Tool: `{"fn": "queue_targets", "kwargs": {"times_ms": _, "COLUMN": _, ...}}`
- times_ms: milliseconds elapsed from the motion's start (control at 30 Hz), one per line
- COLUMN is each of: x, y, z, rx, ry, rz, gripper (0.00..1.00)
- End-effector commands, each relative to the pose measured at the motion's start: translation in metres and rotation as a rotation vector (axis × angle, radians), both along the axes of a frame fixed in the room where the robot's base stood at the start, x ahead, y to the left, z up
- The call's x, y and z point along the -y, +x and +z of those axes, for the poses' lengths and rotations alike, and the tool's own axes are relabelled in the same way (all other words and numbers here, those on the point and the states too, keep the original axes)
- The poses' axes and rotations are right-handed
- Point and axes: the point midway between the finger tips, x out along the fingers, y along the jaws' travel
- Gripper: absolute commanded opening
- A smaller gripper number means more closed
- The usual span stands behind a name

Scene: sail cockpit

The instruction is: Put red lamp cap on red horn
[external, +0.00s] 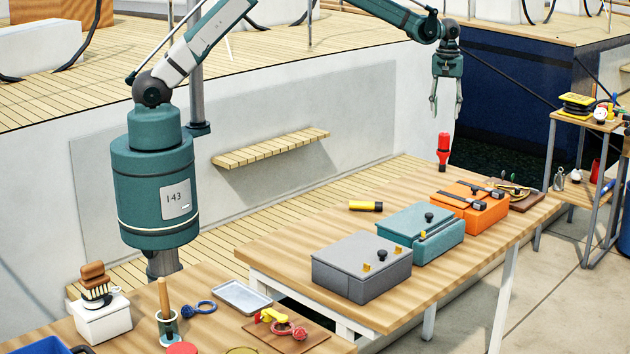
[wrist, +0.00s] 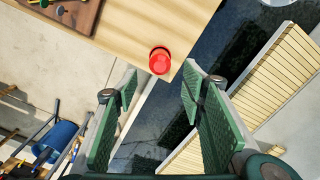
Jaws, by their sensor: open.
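A red upright piece with a dark band (external: 443,147) stands at the far corner of the long wooden table; it looks like the red horn, though I cannot be sure. From above in the wrist view it is a red round shape (wrist: 160,60) near the table's corner. My gripper (external: 446,112) hangs above it, pointing down, open and empty. In the wrist view the gripper (wrist: 160,88) shows its two green fingers spread apart, with the red piece ahead of the gap. A flat red disc (external: 181,348) on the near table may be the red lamp cap, cut by the frame's edge.
Grey (external: 362,268), teal (external: 420,233) and orange (external: 468,208) boxes stand along the long table (external: 310,235). A yellow-and-black torch (external: 366,206) lies behind them. The near table holds a metal tray (external: 241,296) and a white box (external: 103,318). The far corner around the red piece is clear.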

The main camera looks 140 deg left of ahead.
Motion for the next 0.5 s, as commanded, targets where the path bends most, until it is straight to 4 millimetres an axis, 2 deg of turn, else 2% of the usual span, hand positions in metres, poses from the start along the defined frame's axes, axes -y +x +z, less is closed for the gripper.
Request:
{"fn": "queue_targets", "kwargs": {"times_ms": 367, "x": 0.0007, "y": 0.0006, "z": 0.0005, "rx": 0.0, "ry": 0.0, "rz": -0.001, "gripper": 0.41}}
{"fn": "queue_targets", "kwargs": {"times_ms": 500, "x": 0.0076, "y": 0.0055, "z": 0.0061, "rx": 0.003, "ry": 0.004, "rz": -0.015, "gripper": 0.41}}
